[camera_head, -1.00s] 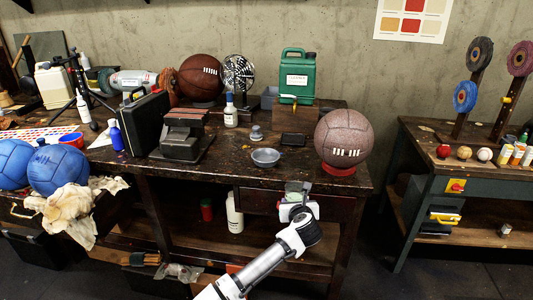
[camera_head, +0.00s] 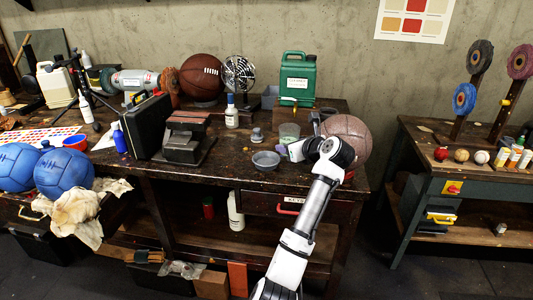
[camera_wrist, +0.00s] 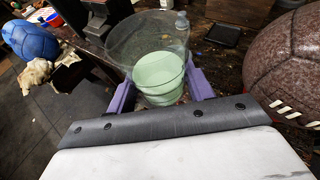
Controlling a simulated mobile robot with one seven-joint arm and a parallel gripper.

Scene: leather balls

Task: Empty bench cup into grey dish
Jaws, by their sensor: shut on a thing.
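The bench cup (camera_head: 289,131) is clear and holds something pale green. In the wrist view the cup (camera_wrist: 148,42) stands between my gripper's purple fingers (camera_wrist: 160,88), which are shut on it. In the head view my gripper (camera_head: 291,150) holds it near the bench's front edge, and it looks about upright. The grey dish (camera_head: 265,161) is a small shallow bowl on the bench, just left of my gripper and the cup, and it looks empty. I cannot make out the dish in the wrist view; the cup may hide it.
A brown leather ball (camera_head: 349,137) sits close on the right, partly behind my arm; it also shows in the wrist view (camera_wrist: 285,65). A small grey object (camera_head: 257,136) stands behind the dish. A green jug (camera_head: 297,78) stands at the back. A dark vise-like block (camera_head: 185,137) stands left.

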